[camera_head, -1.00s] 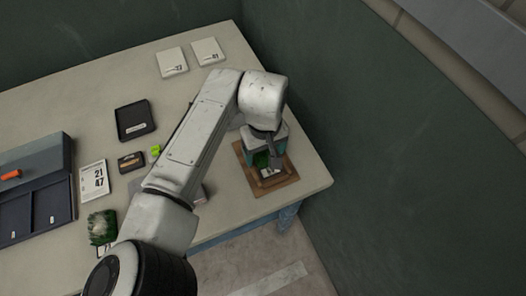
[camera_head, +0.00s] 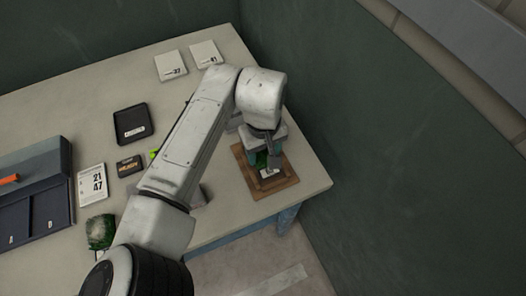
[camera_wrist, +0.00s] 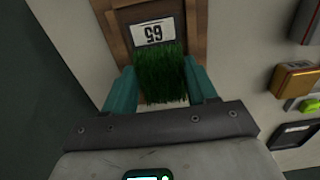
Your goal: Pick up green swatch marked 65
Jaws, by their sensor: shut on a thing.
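The green swatch (camera_wrist: 161,78) is a patch of dark green turf with a white label that reads 65, upside down in the wrist view. My gripper (camera_wrist: 162,88) is shut on it, one teal finger on each side of the turf. In the head view the swatch (camera_head: 269,172) shows only in part, below my gripper (camera_head: 264,159), with the arm hiding the rest. It is over or in the brown wooden tray (camera_head: 288,182) near the table's right corner. I cannot tell whether it touches the tray's floor.
To the left are a black tray (camera_head: 132,122), a small dark box (camera_head: 130,165), a card with 21 and 47 (camera_head: 92,182), another green turf piece (camera_head: 100,230) and a dark case (camera_head: 35,205). Two white cards (camera_head: 171,66) lie at the back. A dark wall stands right.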

